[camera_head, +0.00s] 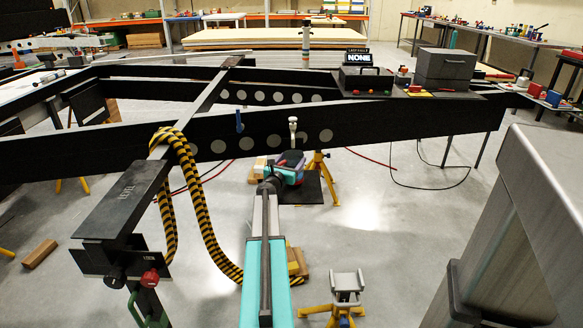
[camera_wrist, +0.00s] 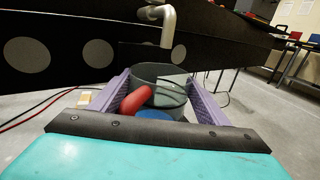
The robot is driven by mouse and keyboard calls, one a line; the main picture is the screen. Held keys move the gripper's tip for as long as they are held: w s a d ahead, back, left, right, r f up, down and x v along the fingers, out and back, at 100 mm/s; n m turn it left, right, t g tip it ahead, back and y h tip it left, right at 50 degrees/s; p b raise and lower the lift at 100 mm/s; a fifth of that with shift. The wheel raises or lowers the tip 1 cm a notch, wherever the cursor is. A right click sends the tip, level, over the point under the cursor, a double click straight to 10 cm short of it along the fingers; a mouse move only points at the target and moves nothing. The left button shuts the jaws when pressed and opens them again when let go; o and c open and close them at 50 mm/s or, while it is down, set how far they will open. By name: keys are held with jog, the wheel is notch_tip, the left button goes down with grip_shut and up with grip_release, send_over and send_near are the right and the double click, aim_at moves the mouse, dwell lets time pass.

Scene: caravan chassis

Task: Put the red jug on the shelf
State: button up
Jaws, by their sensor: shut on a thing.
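My gripper (camera_head: 285,165) is in front of the near black chassis beam. In the wrist view its purple jaws (camera_wrist: 155,98) are shut on a dark grey round vessel (camera_wrist: 172,76), open at the top. A red rounded part (camera_wrist: 136,101) shows at its near left, and a blue patch (camera_wrist: 154,115) lies below it. I cannot tell whether this is the red jug or whether the red part is its handle. An orange-edged shelf rack (camera_head: 240,17) stands against the back wall; I cannot tell if it is the task's shelf.
The black beam (camera_head: 370,122) with round holes crosses ahead. A grey pipe (camera_wrist: 167,25) rises by it. A striped hose (camera_head: 200,205) hangs at left over a cross member. A yellow-legged stand (camera_head: 346,285) is near right. Cases (camera_head: 445,68) sit on the beam's right.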

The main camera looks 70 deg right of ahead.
jog(key=shift+f+b, duration=0.35)
jog(key=shift+f, duration=0.95)
jog(key=shift+f, duration=0.15)
jog(key=o, duration=1.7)
jog(key=shift+r, duration=0.2)
jog(key=shift+w+a+f+p, duration=0.1)
jog(key=shift+a+p, duration=0.25)
jog(key=shift+a, duration=2.65)
jog(key=shift+w+a+p, duration=0.1)
jog(key=shift+a+p, duration=0.25)
jog(key=shift+a, duration=2.65)
